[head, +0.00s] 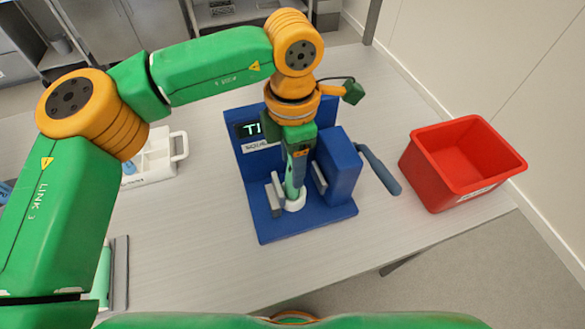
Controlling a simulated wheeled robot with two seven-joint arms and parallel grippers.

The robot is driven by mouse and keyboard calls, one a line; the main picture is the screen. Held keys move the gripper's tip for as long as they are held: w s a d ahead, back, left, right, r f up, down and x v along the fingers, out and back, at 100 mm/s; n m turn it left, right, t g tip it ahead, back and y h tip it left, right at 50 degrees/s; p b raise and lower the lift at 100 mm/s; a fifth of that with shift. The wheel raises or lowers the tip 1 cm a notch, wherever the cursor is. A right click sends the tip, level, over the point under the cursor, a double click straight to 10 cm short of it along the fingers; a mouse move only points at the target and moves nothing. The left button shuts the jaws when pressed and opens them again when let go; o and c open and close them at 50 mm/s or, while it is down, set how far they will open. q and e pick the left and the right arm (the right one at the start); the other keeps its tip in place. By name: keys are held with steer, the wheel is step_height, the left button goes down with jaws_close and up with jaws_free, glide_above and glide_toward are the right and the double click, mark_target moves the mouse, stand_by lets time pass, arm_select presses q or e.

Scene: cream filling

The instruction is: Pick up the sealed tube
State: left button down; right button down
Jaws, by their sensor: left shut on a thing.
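A teal-green tube (292,190) with a white cap (295,204) at its lower end stands upright, cap down, in the blue sealing machine (330,217). Two grey metal jaws (275,195) of the machine stand on either side of the tube, apart from it. My left gripper (298,172) comes down from above and is shut on the upper part of the tube. The gripper hides the tube's top end. My right gripper is not in view.
A red bin (433,178) stands at the right of the table. A grey handle (379,169) sticks out from the machine's right side. A white rack (159,178) stands at the left, partly behind my arm. The table front is mostly clear.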

arm_select(q)
step_height(320, 180, up, 3)
steer(key=shift+s+d+b, duration=0.15)
steer(key=shift+b, duration=0.2)
steer(key=s+d+r+p, duration=0.1)
steer(key=s+d+r, duration=0.2)
steer(key=s+r, duration=0.3)
steer(key=s+d+r+p, duration=0.2)
steer(key=s+d+r, duration=0.1)
steer(key=s+r, duration=0.3)
step_height(320, 180, up, 2)
steer(key=shift+s+r, duration=0.15)
steer(key=shift+r, duration=0.1)
